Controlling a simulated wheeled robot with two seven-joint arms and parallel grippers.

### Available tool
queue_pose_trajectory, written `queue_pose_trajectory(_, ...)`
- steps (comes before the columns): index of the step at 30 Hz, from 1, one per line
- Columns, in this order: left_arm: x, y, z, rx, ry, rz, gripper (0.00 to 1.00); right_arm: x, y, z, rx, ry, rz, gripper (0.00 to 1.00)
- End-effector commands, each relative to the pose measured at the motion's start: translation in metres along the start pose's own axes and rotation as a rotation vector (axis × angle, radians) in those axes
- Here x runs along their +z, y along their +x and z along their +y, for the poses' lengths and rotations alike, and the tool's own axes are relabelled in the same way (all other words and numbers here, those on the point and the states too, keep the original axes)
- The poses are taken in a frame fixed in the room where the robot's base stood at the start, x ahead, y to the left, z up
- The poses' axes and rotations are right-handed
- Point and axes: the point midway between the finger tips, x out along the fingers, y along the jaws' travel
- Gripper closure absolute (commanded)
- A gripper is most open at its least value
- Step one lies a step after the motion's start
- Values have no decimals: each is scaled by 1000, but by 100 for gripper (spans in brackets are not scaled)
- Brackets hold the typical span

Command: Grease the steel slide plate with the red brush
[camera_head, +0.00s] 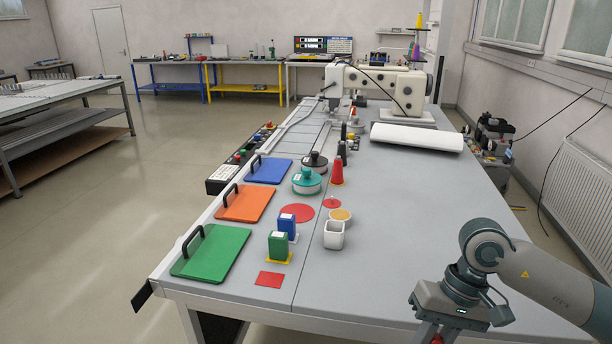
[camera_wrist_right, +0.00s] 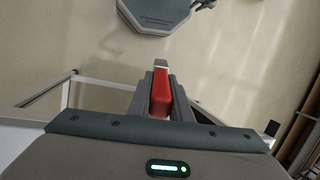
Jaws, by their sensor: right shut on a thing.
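My right gripper (camera_head: 436,334) is at the bottom right of the head view, by the table's near edge. In the right wrist view its fingers (camera_wrist_right: 161,92) are shut on a red handle-like piece with a grey end, which looks like the red brush (camera_wrist_right: 161,104). A bit of red also shows below the gripper in the head view; the rest is cut off by the frame. Grey metal strips or plates (camera_head: 298,137) lie in front of the sewing machine (camera_head: 384,91); I cannot tell whether one is the steel slide plate. My left gripper is not in view.
Green (camera_head: 212,253), orange (camera_head: 246,202) and blue (camera_head: 270,171) handled boards line the table's left edge.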

Motion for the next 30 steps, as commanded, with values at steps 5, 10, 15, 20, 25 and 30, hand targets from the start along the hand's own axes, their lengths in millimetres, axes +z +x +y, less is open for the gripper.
queue_pose_trajectory(5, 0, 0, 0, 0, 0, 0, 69, 0, 0, 0, 0, 0, 0, 100)
queue_pose_trajectory(10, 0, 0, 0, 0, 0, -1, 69, 0, 4, 1, -1, 0, -2, 100)
queue_pose_trajectory(15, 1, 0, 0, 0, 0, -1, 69, -1, 24, 5, -5, -3, -4, 100)
queue_pose_trajectory(20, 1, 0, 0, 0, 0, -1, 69, -1, 56, 14, -8, -4, -5, 100)
queue_pose_trajectory(25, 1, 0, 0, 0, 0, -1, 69, 2, 96, 26, -8, -4, -5, 100)
queue_pose_trajectory(30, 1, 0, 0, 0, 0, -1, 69, 7, 125, 36, -5, 0, -4, 100)
